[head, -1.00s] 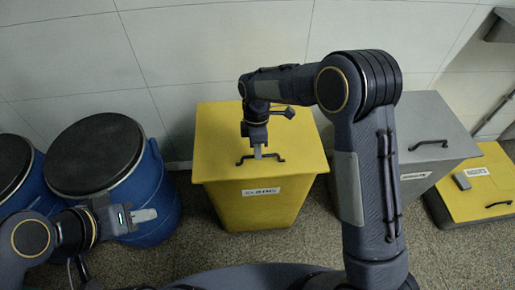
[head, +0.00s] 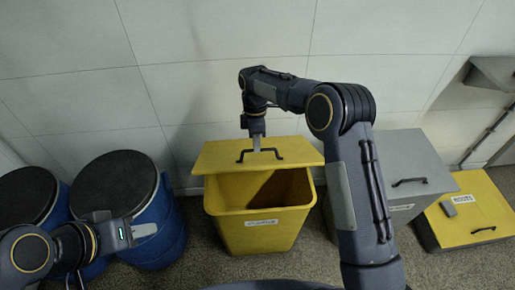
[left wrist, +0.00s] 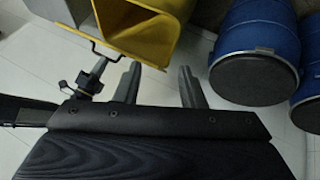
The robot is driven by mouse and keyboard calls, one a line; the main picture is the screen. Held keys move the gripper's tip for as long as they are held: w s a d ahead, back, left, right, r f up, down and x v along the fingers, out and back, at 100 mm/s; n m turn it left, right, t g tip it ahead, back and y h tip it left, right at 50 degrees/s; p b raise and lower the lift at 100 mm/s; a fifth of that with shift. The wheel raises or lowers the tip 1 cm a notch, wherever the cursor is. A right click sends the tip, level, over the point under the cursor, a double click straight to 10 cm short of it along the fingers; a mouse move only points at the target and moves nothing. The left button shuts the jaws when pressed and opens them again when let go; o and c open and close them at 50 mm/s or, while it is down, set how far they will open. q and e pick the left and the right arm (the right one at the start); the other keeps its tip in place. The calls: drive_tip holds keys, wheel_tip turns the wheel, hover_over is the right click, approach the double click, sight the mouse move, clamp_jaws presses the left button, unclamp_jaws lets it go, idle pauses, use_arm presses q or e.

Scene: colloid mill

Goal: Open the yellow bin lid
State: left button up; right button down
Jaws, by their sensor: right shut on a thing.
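The yellow bin (head: 262,236) stands in the middle of the head view. Its yellow lid (head: 222,156) is raised and tilted up at the back, so the bin's inside shows. My right gripper (head: 257,146) is shut on the lid's dark handle (head: 275,153). My left gripper (head: 146,230) is over in front of the blue barrel, empty, with its fingers apart in the left wrist view (left wrist: 160,82). The bin (left wrist: 140,30) and part of the handle (left wrist: 106,53) also show there.
Blue barrels with dark tops (head: 115,180) stand left of the bin. A grey bin (head: 415,165) with a handle stands at the right. Beyond it is a low yellow box (head: 475,215). A wall (head: 220,60) runs behind.

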use_arm(q)
drive_tip(key=shift+r, duration=0.45)
